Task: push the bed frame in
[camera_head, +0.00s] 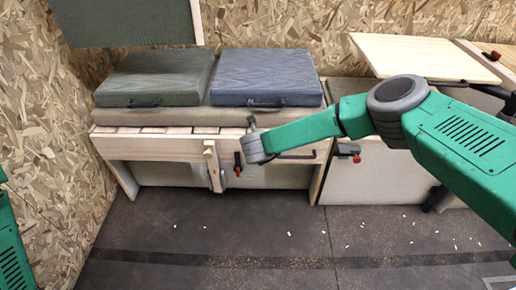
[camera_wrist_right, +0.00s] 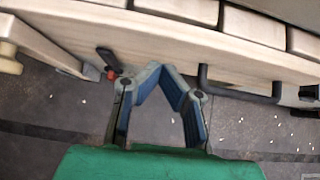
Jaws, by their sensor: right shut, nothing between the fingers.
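The bed frame (camera_head: 150,148) is a pale wooden slatted frame with a front board and legs, standing along the back wall. Its front board (camera_wrist_right: 180,40) crosses the top of the right wrist view, with slat ends above it and a black handle (camera_wrist_right: 240,92) on its face. My right gripper (camera_wrist_right: 158,68) is shut and empty, its fingertips meeting close to the board; contact cannot be told. In the head view, my right gripper (camera_head: 251,124) is small and partly hidden at the frame's front. My left gripper is out of view.
A green cushion (camera_head: 155,77) and a blue cushion (camera_head: 267,77) lie on a tan mattress (camera_head: 180,116) above the frame. A red-tipped latch (camera_head: 238,165) is on the front. A wooden tabletop (camera_head: 425,57) stands at right. The dark floor (camera_head: 215,235) in front is mostly clear.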

